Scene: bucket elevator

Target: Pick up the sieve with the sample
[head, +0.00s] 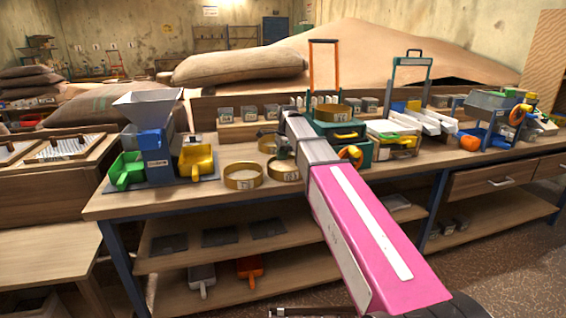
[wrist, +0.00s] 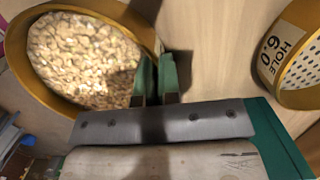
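The sieve with the sample (wrist: 38,82) is a round brass-coloured sieve, filled with pale flaky grain, at the upper left of the wrist view. My gripper (wrist: 159,65) has its two green fingers close together at the right side of this sieve's rim. The rim runs in between the fingertips, and the fingers look shut on it. Whether the sieve is clear of the table cannot be told.
An empty sieve marked HOLE 6.0 (wrist: 272,58) stands at the right of the wrist view. Two sieves (head: 243,176) (head: 285,171) stand at the table's front. A hopper machine (head: 150,135) is left; a green box (head: 335,133) bearing a sieve (head: 334,111) is right.

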